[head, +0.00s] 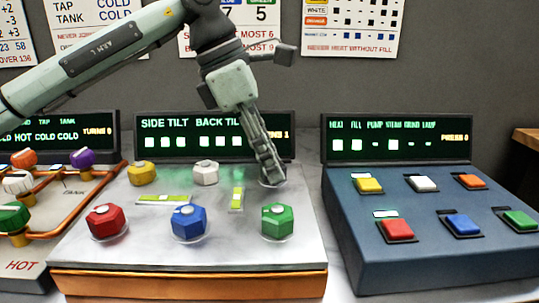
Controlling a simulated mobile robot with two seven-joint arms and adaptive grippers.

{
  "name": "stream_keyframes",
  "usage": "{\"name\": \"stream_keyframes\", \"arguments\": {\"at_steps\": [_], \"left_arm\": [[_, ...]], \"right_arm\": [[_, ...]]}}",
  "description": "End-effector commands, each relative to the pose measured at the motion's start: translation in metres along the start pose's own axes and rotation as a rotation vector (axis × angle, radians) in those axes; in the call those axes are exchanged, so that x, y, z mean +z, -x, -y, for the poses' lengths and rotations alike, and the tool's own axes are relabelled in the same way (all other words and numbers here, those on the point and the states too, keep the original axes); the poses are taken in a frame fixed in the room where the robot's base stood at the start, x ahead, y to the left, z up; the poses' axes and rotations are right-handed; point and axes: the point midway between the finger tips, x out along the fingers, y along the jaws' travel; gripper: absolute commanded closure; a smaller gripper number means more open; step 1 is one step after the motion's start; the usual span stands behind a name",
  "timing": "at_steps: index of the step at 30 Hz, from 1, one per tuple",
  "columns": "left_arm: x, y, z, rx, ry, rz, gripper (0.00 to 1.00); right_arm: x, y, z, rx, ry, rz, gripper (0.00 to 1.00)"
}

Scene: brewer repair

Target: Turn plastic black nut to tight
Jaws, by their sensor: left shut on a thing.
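My left gripper (270,172) points down onto the back right spot of the middle panel (300,240). Its fingers are shut on the black nut there, and they hide nearly all of it. A pale round base shows under the fingertips. How tight the nut is cannot be told. My right gripper is not in view.
Yellow (142,173) and white (206,173) nuts stand left of the gripper; red (105,222), blue (188,222) and green (277,221) nuts stand in front. Two level vials (163,199) lie between the rows. A blue button box (440,262) stands right; an orange-piped panel stands left.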

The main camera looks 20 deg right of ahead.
Motion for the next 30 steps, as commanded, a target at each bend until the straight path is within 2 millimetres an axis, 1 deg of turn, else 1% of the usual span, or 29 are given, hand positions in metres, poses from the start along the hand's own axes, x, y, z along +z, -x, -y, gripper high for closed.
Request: {"name": "stream_keyframes", "arguments": {"at_steps": [5, 18, 24, 30], "left_arm": [[0.0013, 0.0009, -0.0016, -0.065, -0.154, 0.002, 0.96], [0.0023, 0.0004, -0.0037, -0.217, -0.525, 0.000, 0.96], [0.0025, 0.0001, -0.0044, -0.269, -0.651, 0.001, 0.96], [0.0027, 0.0000, -0.0046, -0.302, -0.735, 0.000, 0.96]], "right_arm": [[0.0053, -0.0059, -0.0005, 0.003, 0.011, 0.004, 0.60], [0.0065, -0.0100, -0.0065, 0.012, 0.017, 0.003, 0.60], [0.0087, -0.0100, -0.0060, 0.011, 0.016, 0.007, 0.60], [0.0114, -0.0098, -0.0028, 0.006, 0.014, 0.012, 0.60]]}}
